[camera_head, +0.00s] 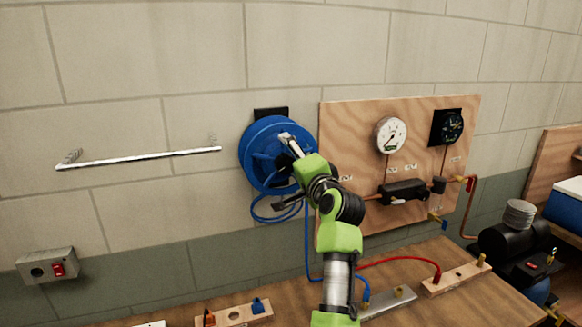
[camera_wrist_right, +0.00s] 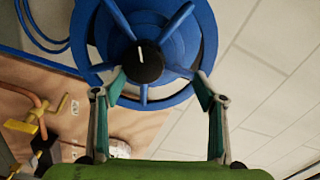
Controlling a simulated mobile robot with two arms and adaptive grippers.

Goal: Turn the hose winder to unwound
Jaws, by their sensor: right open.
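The hose winder (camera_head: 262,150) is a blue spoked reel mounted on the block wall, left of the plywood panel. It fills the top of the right wrist view (camera_wrist_right: 205,35), with a black hub knob (camera_wrist_right: 142,62) that carries a white mark. Blue hose (camera_head: 307,240) loops below the reel and runs down to the bench. My right gripper (camera_head: 290,146) is in front of the reel and partly hides it. In the wrist view its open fingers (camera_wrist_right: 160,90) lie below the knob, one to each side, with nothing between them. Contact with the reel cannot be told. My left gripper is not in view.
The plywood panel (camera_head: 350,120) right of the reel holds a white gauge (camera_head: 390,134), a dark gauge (camera_head: 449,126) and copper pipework. A white bar (camera_head: 140,158) and a switch box (camera_head: 47,266) are on the left wall. A red hose (camera_head: 400,260) lies on the bench.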

